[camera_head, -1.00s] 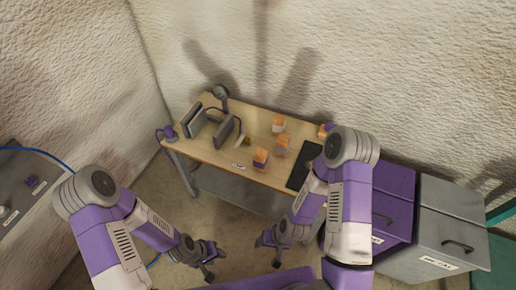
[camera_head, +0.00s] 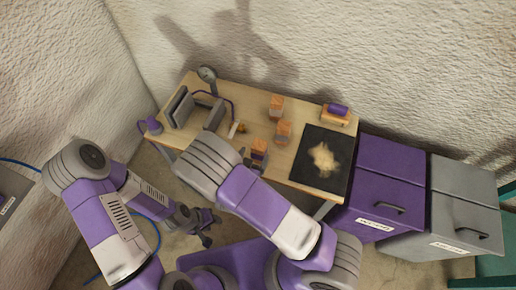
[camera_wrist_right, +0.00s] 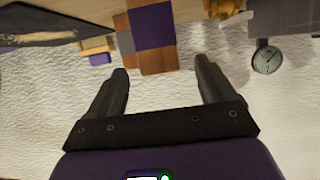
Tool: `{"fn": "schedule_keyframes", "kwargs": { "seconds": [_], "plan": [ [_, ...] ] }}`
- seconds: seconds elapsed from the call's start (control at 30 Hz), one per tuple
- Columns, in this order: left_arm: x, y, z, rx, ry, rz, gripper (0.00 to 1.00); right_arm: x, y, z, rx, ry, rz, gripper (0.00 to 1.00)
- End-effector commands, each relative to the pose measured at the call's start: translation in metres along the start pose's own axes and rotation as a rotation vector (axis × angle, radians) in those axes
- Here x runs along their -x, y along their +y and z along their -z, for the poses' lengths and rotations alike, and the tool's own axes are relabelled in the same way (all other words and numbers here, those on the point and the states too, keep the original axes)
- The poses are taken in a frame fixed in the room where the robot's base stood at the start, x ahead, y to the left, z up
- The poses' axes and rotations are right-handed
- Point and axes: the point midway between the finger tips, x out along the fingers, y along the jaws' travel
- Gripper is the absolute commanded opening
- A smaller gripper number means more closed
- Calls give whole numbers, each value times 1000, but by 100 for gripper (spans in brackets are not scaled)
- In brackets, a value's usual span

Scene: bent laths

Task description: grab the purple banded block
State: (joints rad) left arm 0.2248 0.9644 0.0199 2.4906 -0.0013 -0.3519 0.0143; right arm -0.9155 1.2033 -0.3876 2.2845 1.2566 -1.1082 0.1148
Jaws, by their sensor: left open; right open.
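The purple banded block (camera_head: 259,148) stands near the front edge of the wooden table, orange on top with a purple band. In the right wrist view the block (camera_wrist_right: 152,27) shows purple between brown and grey faces, just beyond my fingertips. My right gripper (camera_head: 250,164) is at the table's front edge, close to the block and partly hidden by my forearm. In its wrist view the right gripper (camera_wrist_right: 165,75) is open and empty, with the block ahead of the gap. My left gripper (camera_head: 205,226) is open and empty, low in front of the table.
Two other orange-topped blocks (camera_head: 276,106) (camera_head: 283,131) stand behind and right of the banded one. A black mat (camera_head: 304,172) lies right, a purple-topped tool (camera_head: 337,111) behind it. A grey rack (camera_head: 180,106) and a dial gauge (camera_head: 207,74) are left. Cabinets (camera_head: 385,175) stand right.

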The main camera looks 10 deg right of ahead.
Motion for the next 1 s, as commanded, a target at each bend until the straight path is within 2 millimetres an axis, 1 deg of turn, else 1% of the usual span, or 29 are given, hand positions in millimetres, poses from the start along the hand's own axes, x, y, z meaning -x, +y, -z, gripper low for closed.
{"fn": "schedule_keyframes", "kwargs": {
  "seconds": [0.03,0.17,0.3,0.4,0.53,0.73,0.77,1.0],
  "plan": [
    [-3,-1,0,0,0,0,43,-8,1,-2,-1,0,-5,83],
    [-9,-3,0,0,0,0,43,-22,1,-4,-1,-3,-4,83],
    [-18,-7,1,0,0,0,43,-44,1,-8,-1,-2,-3,83],
    [-22,-8,1,0,0,0,43,-57,1,-8,-1,-4,-3,83],
    [-23,-9,1,0,0,0,43,-66,1,-6,0,-3,-2,83],
    [-22,-8,1,0,0,0,43,-66,1,-5,1,-4,-1,83],
    [-22,-8,1,0,0,0,43,-66,1,-5,1,-4,-1,81],
    [-22,-8,1,0,0,0,43,-66,1,-6,1,-4,-1,45]
  ]
}}
